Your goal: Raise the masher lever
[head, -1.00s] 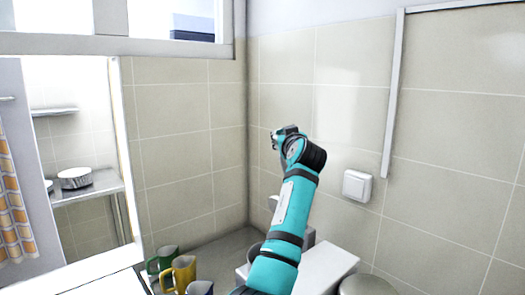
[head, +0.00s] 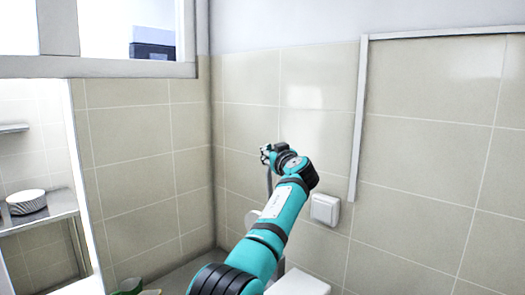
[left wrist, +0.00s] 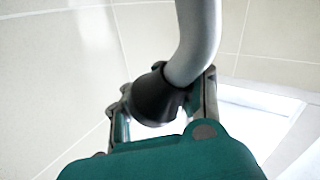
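The masher lever (left wrist: 196,40) is a curved pale grey bar with a black end. In the left wrist view the black end lies between the fingers of my left gripper (left wrist: 163,92), which look closed around it. In the head view my left gripper (head: 267,155) is raised in front of the tiled wall. A thin grey piece of the lever (head: 269,181) runs down just below it. The body of the masher is largely hidden behind my left arm. My right gripper is not in view.
A white switch (head: 325,208) is on the wall to the right of my arm. A white surface (head: 298,284) lies below it. A green mug (head: 129,286) shows at the bottom edge. A metal shelf with white dishes (head: 27,201) stands at the left.

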